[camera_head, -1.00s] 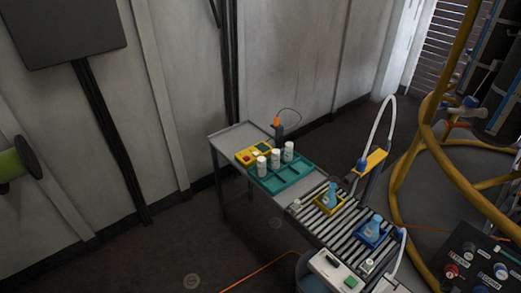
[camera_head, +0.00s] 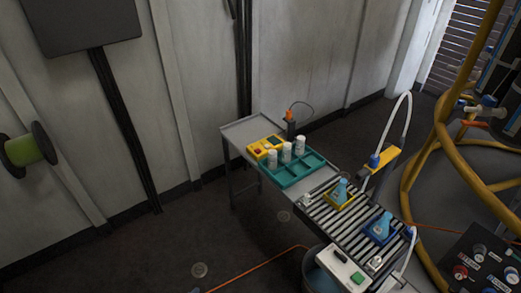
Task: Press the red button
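A yellow box (camera_head: 268,146) sits on the grey table (camera_head: 245,130), near its back left part. A small red spot on the box's left part looks like the red button (camera_head: 258,151); it is too small to tell its shape. Several white bottles (camera_head: 286,153) stand just in front of the box, in or at the edge of a teal tray (camera_head: 313,163). Neither of my grippers shows in the head view.
A roller conveyor (camera_head: 342,216) with bottles in yellow and blue holders adjoins the table. A white box with a green button (camera_head: 357,278) is at its near end. A dark control panel (camera_head: 478,262) with knobs, one red, stands at right. The floor left of the table is largely clear.

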